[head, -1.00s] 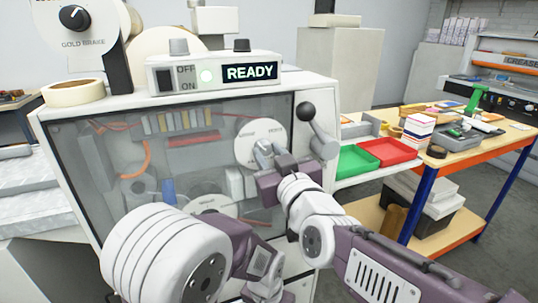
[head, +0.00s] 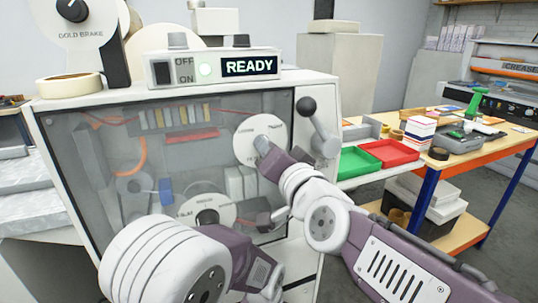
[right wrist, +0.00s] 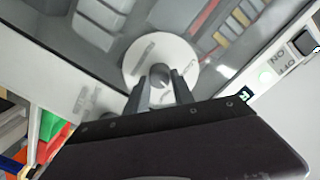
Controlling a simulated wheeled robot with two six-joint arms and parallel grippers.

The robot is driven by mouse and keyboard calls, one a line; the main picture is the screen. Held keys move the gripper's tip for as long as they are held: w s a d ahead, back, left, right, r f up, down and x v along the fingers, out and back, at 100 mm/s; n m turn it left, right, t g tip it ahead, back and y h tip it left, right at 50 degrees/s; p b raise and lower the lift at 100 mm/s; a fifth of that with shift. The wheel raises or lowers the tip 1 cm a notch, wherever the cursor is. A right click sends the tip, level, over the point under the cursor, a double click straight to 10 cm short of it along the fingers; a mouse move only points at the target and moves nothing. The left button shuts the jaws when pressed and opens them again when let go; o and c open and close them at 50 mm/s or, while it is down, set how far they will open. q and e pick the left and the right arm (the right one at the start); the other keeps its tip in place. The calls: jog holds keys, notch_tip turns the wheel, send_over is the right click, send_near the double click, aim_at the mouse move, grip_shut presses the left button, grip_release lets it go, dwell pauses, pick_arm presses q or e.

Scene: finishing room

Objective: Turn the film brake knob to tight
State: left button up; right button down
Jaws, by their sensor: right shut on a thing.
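The white round dial (head: 246,150) is on the upper right of the machine's clear front panel. Its small lettering seems to read LOOSE on the left; the word on the right is too blurred to read. My right gripper (head: 263,146) is shut on the grey knob at the dial's middle. In the right wrist view the knob (right wrist: 160,77) sits between my two fingertips, in front of the dial (right wrist: 182,55). The gripper hides most of the knob in the head view, and I cannot tell where it points.
A ball-ended lever (head: 318,130) stands just right of the dial. Another white dial (head: 222,213) sits lower, and the gold brake dial (head: 85,22) is at upper left. A READY display (head: 249,66) is on top. Green (head: 357,163) and red (head: 392,152) trays lie at right.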

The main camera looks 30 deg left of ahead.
jog(key=shift+m+b, duration=0.95)
jog(key=shift+m, duration=2.55)
jog(key=c, duration=1.1)
grip_release()
jog(key=v, duration=0.9)
jog(key=shift+d, duration=0.15)
